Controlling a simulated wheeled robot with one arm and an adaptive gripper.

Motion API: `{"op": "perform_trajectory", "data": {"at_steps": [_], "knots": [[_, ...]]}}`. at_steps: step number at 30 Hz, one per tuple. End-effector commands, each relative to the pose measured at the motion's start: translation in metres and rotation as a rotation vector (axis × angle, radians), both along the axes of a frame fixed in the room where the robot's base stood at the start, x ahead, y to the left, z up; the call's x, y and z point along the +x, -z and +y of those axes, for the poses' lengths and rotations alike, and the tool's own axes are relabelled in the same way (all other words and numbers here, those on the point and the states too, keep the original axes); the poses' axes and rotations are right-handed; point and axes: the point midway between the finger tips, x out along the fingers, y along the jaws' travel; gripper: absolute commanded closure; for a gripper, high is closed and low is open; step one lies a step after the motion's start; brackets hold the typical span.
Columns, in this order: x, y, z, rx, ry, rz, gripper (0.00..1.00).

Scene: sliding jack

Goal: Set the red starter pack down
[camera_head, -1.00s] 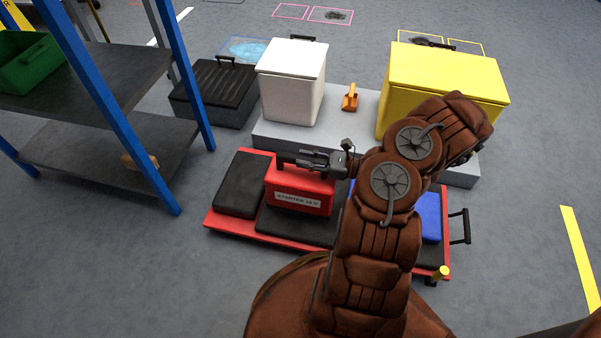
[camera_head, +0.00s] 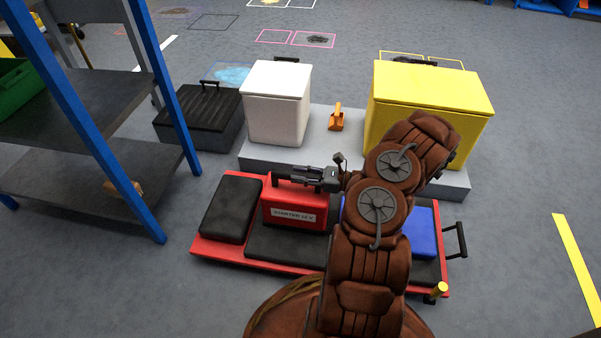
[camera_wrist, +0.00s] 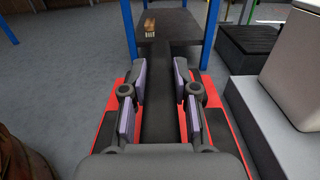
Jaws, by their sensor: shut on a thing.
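The red starter pack (camera_head: 294,209), a box with a white label, is upright over the black middle pad of a low red creeper board (camera_head: 215,252). My gripper (camera_head: 300,174) is at its top, shut on the dark handle. In the wrist view the fingers (camera_wrist: 160,82) stand on both sides of a long dark bar, with red showing outside them. I cannot tell whether the pack's bottom touches the pad. My arm hides the area right of the pack.
A black pad (camera_head: 231,207) lies left of the pack, a blue block (camera_head: 424,232) to its right. Behind, a grey platform (camera_head: 330,150) bears a white box (camera_head: 277,103), an orange item (camera_head: 337,118) and a yellow box (camera_head: 430,100). A blue-post shelf (camera_head: 85,125) stands left.

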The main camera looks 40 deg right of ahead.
Motion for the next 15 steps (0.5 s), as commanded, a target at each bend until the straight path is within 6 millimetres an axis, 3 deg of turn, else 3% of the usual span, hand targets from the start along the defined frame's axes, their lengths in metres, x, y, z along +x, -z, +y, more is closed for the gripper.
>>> {"op": "perform_trajectory", "data": {"at_steps": [11,12,15], "knots": [[0.0005,0.0005,0.0000,0.002,0.000,-0.004,1.00],[0.0002,0.0016,0.0002,0.001,-0.001,-0.003,0.69],[0.0002,0.0015,0.0001,0.001,0.000,-0.002,0.59]]}}
